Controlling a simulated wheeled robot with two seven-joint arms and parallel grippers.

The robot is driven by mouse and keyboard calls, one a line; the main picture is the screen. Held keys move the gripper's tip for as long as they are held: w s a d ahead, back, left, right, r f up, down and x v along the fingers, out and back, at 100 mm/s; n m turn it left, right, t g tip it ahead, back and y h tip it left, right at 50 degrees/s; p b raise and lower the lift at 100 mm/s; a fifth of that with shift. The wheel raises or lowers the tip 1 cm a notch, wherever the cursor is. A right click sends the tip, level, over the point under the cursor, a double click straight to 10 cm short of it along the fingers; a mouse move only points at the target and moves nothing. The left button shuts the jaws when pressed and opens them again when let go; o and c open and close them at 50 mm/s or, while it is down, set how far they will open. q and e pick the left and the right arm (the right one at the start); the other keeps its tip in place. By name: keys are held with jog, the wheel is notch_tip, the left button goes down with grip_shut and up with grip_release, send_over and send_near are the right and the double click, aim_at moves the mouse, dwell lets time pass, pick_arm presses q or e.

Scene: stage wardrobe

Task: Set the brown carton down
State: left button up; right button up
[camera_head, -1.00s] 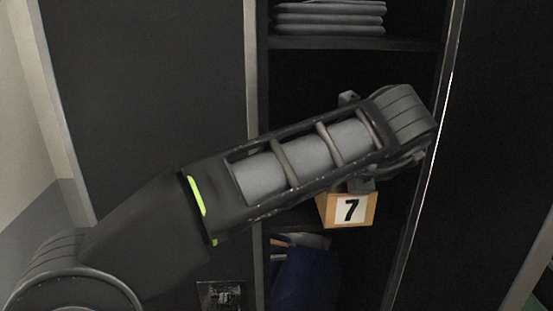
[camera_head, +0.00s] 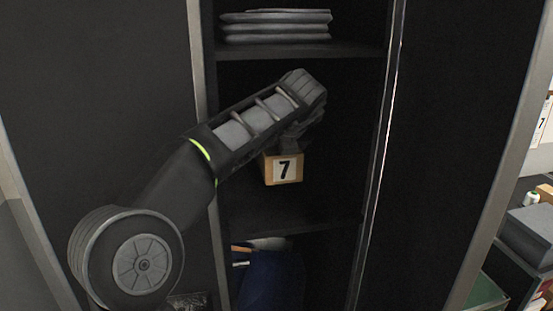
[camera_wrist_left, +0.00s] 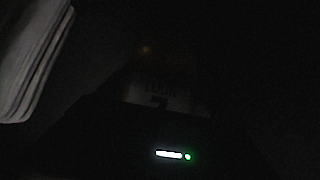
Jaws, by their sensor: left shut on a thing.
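The brown carton (camera_head: 268,168), with a white label (camera_head: 285,169) reading 7, hangs under my left wrist inside the middle compartment of the open locker in the head view. My left gripper (camera_head: 291,148) is shut on it from above; its fingers are mostly hidden by my wrist. The carton looks about upright. I cannot tell whether its base touches the compartment's shelf (camera_head: 290,222). In the left wrist view it is very dark; a dim label (camera_wrist_left: 160,92) with part of a 7 shows. My right gripper is not in view.
Folded grey cloths (camera_head: 275,28) lie on the shelf above; they probably also show in the wrist view (camera_wrist_left: 32,60). Locker side walls (camera_head: 378,150) bound the compartment. Blue cloth (camera_head: 270,280) fills the space below. The shelf around the carton looks bare.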

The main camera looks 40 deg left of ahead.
pick_arm(q)
jog(key=shift+w+a+r, duration=0.1)
jog(key=shift+a, duration=0.05)
jog(key=shift+w+a+r+p, duration=0.1)
jog(key=shift+w+a+p, duration=0.2)
jog(key=shift+a+p, duration=0.15)
notch_tip(320, 180, down, 3)
jog(key=shift+d+f, duration=0.1)
jog(key=shift+f, duration=0.3)
jog(key=shift+f, duration=0.15)
jog(key=o, duration=1.7)
